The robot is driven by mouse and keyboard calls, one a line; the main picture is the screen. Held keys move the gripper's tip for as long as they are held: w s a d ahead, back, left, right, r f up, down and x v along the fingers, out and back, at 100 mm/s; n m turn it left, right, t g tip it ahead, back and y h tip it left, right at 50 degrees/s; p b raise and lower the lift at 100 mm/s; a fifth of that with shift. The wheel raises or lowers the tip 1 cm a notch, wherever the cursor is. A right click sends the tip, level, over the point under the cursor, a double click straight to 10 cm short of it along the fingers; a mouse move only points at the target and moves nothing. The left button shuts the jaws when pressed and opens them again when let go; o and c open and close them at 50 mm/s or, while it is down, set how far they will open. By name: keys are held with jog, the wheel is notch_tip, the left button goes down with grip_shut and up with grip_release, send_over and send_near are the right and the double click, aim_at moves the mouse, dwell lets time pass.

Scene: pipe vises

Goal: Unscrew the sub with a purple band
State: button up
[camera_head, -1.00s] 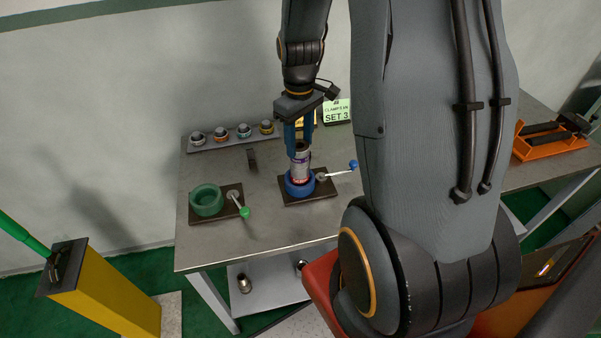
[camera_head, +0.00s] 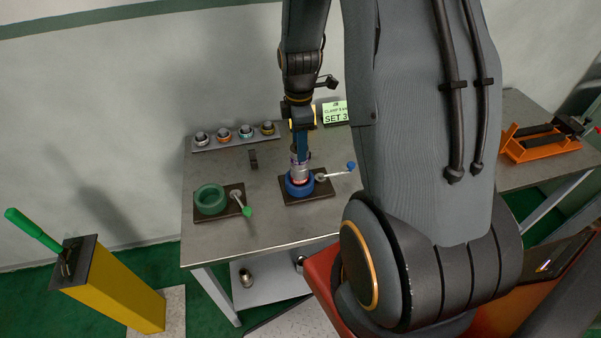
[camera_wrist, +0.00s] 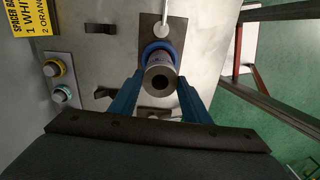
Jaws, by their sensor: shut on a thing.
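The sub (camera_head: 299,168) stands upright in the blue vise (camera_head: 300,187) on the table, a grey metal cylinder with a coloured band low on it that looks purple and red. The fingers also show in the wrist view on either side of the sub. The fingers hide part of the sub in the head view.
A green vise (camera_head: 210,200) with a green-knobbed lever stands to the left. The blue vise's lever (camera_head: 336,174) points right. A rack (camera_head: 232,142) with several banded pieces lies at the back. A sign (camera_head: 335,113) reads SET 3. A yellow post (camera_head: 112,288) stands front left.

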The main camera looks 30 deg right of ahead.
jog(key=n, duration=0.3)
jog(key=shift+n, duration=0.3)
jog(key=o, duration=1)
